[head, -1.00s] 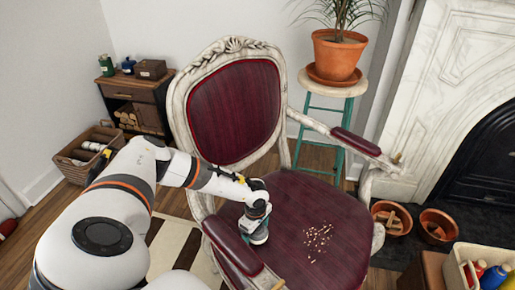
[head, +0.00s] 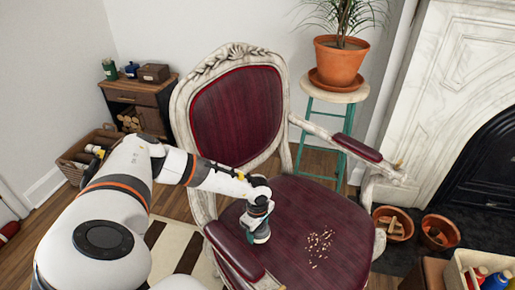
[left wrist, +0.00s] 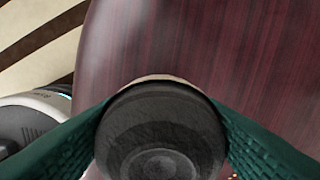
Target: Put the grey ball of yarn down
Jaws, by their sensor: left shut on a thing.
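My left gripper (head: 258,234) is low over the left part of the chair's dark red seat (head: 300,255), just inside the left armrest. In the left wrist view its green finger pads are shut on a dark grey round thing (left wrist: 160,132). That thing has concentric rings on its face and a thin tan rim on its far edge; I see no strands of yarn on it. I cannot tell whether it touches the seat. No clear grey ball of yarn shows elsewhere. My right gripper is not in view.
Small pale crumbs (head: 319,245) lie mid-seat. The armrests (head: 234,250) flank it, and the backrest (head: 237,115) rises behind. The seat's back and right parts are clear. A potted plant (head: 339,62) stands on a stool behind. A basket (head: 78,165) is at left.

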